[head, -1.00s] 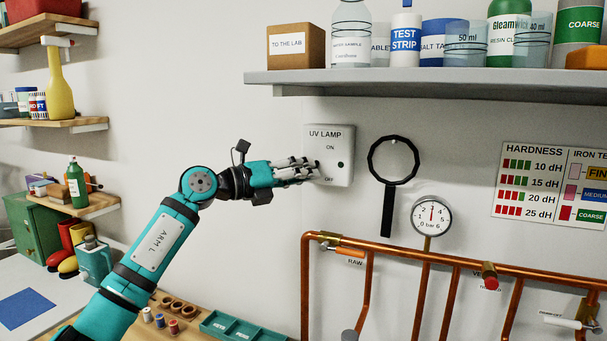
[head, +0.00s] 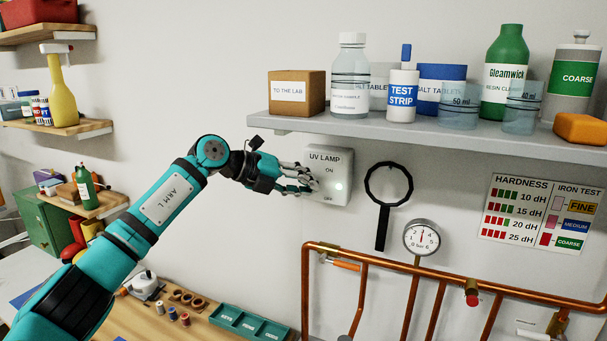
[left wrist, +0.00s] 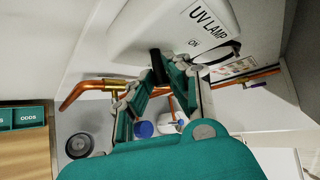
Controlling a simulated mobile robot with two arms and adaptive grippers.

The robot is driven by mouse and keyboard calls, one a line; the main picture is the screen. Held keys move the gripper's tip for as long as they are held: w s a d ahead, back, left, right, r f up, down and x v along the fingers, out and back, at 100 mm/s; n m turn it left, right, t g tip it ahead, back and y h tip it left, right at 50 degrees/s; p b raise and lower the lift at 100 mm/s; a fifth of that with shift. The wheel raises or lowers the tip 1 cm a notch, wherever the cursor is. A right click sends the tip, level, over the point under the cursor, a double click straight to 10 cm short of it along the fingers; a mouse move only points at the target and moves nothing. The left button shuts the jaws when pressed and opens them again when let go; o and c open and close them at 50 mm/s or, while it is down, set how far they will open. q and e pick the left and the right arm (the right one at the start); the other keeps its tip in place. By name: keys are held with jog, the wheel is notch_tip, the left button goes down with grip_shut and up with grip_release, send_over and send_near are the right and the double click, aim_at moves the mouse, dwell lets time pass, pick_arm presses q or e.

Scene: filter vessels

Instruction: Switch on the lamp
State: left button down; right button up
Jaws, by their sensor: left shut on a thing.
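The white UV LAMP switch box (head: 331,160) is fixed to the wall below the grey shelf, marked ON above and OFF below. The fingers are shut on this lever. My right gripper is not in view.
A black magnifying glass (head: 382,228) hangs just right of the box, with a pressure gauge (head: 421,238) beyond it. Copper pipes (head: 400,262) run below. The grey shelf (head: 400,139) above carries bottles and boxes.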

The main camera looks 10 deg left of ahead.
pick_arm(q)
jog(key=shift+r, duration=0.15)
dwell(0.4)
jog(key=c, duration=1.3)
grip_release()
jog(key=shift+c, duration=0.2)
jog(key=v, duration=1.2)
jog(key=shift+w+r, duration=0.2)
jog(key=shift+d, duration=0.1)
